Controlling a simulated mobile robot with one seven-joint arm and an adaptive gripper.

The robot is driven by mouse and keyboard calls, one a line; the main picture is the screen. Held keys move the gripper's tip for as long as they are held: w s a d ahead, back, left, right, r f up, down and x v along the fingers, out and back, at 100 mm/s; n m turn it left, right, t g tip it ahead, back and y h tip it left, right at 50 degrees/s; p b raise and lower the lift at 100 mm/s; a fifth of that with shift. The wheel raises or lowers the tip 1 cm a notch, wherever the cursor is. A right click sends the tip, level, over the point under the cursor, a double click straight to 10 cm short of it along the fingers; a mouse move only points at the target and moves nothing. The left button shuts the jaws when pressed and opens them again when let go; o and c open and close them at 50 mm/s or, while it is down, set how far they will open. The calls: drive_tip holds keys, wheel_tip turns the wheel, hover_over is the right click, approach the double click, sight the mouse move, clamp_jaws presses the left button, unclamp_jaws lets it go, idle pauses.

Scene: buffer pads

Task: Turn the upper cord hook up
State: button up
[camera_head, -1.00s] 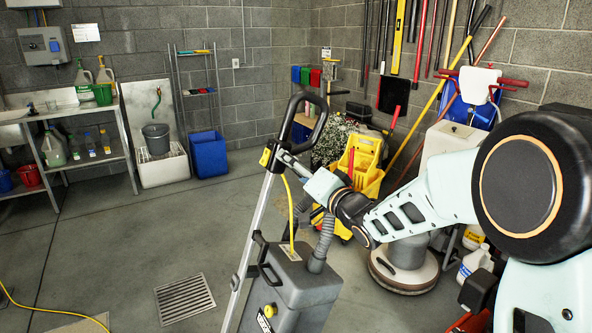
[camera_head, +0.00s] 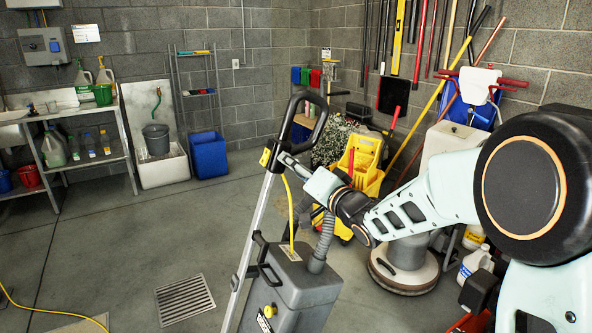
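The machine with the upright handle stands in the middle front, with a silver pole (camera_head: 258,222), a black loop grip (camera_head: 304,118) on top and a grey tank (camera_head: 288,287) below. A small yellow part (camera_head: 265,157) sits on the pole just under the loop; I cannot tell for sure whether it is the upper cord hook. My gripper (camera_head: 284,158) reaches in from the right and its tip is at the pole beside this yellow part. The fingers are small and dark here, and I cannot tell if they are open, shut or touching the hook.
A yellow cord (camera_head: 290,215) hangs by the pole. A yellow mop bucket (camera_head: 362,165) and a round floor machine (camera_head: 404,268) stand behind my arm. A blue bin (camera_head: 208,154) is by the back wall.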

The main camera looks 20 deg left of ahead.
drive_tip(key=shift+w+d+n+b, duration=0.1)
drive_tip(key=shift+n+b, duration=0.5)
drive_tip(key=shift+n, duration=0.4)
drive_tip(key=n+b, duration=0.1)
drive_tip(key=n, duration=0.1)
drive_tip(key=n+b, duration=0.1)
drive_tip(key=n, duration=0.1)
drive_tip(key=shift+w+r, duration=0.1)
drive_tip(key=shift+r, duration=0.25)
drive_tip(key=n+b, duration=0.1)
drive_tip(key=n, duration=0.2)
drive_tip(key=r+n+b, duration=0.1)
drive_tip(key=n+b, duration=0.1)
drive_tip(key=shift+n, duration=0.4)
drive_tip(key=n+b, duration=0.1)
drive_tip(key=n, duration=0.1)
drive_tip(key=n+b, duration=0.3)
drive_tip(key=n, duration=0.1)
drive_tip(key=shift+s+r+n, duration=0.25)
drive_tip(key=shift+r+n, duration=0.05)
drive_tip(key=shift+r, duration=0.05)
drive_tip(key=n+b, duration=0.2)
drive_tip(key=n, duration=0.1)
drive_tip(key=n+b, duration=0.1)
drive_tip(key=shift+s+a+r+n, duration=0.25)
drive_tip(key=shift+a+r+n, duration=0.05)
drive_tip(key=shift+a, duration=0.05)
drive_tip(key=shift+n, duration=0.3)
drive_tip(key=o, duration=1.2)
drive_tip(key=shift+c, duration=0.2)
